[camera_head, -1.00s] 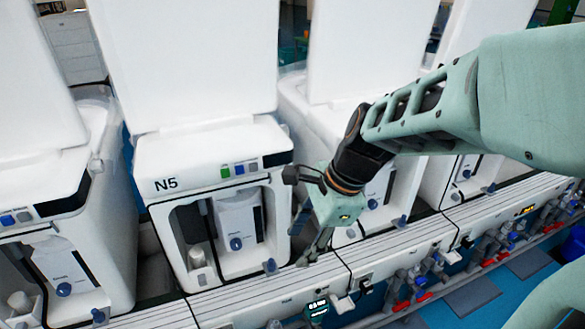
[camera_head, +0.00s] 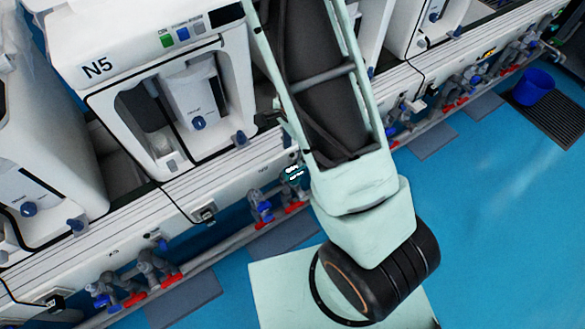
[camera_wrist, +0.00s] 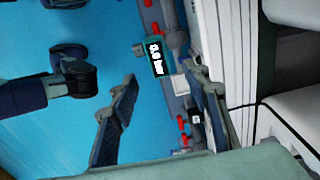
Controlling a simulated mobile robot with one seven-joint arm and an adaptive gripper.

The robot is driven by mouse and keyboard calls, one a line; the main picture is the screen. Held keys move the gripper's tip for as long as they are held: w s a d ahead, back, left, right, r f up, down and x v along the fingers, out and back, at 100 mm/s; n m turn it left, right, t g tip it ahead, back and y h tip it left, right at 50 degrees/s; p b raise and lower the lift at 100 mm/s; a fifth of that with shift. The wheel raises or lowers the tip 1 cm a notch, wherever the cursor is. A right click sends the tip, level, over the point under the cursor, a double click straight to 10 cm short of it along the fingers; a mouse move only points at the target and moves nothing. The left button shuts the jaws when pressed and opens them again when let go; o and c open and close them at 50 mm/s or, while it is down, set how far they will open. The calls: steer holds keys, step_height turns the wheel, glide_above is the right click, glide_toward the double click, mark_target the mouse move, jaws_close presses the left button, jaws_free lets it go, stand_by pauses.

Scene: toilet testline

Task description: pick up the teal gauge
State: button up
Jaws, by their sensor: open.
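The teal gauge (camera_head: 293,173) is small, with a lit white readout, at the front rail below the N5 unit, just left of my arm in the head view. In the wrist view the gauge (camera_wrist: 155,58) shows ahead of my fingertips, between their lines, with its readout turned sideways. My gripper (camera_wrist: 160,76) is open and empty, one finger on each side of the view. The gauge is apart from both fingers as far as I can tell. In the head view my arm hides most of my gripper.
The white N5 unit (camera_head: 160,85) stands behind the rail. Blue-grey valves with red handles (camera_head: 135,280) line the front pipe beside the gauge. A blue bucket (camera_head: 532,86) stands on the floor at the far right. The blue floor (camera_head: 490,200) is open.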

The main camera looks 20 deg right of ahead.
mark_target(294, 167)
step_height(294, 167, down, 10)
steer(key=b, duration=0.3)
steer(key=shift+s+a+b, duration=0.1)
steer(key=shift+s+b, duration=0.05)
steer(key=shift+b, duration=0.25)
steer(key=shift+r, duration=0.1)
steer(key=shift+c, duration=0.2)
jaws_close()
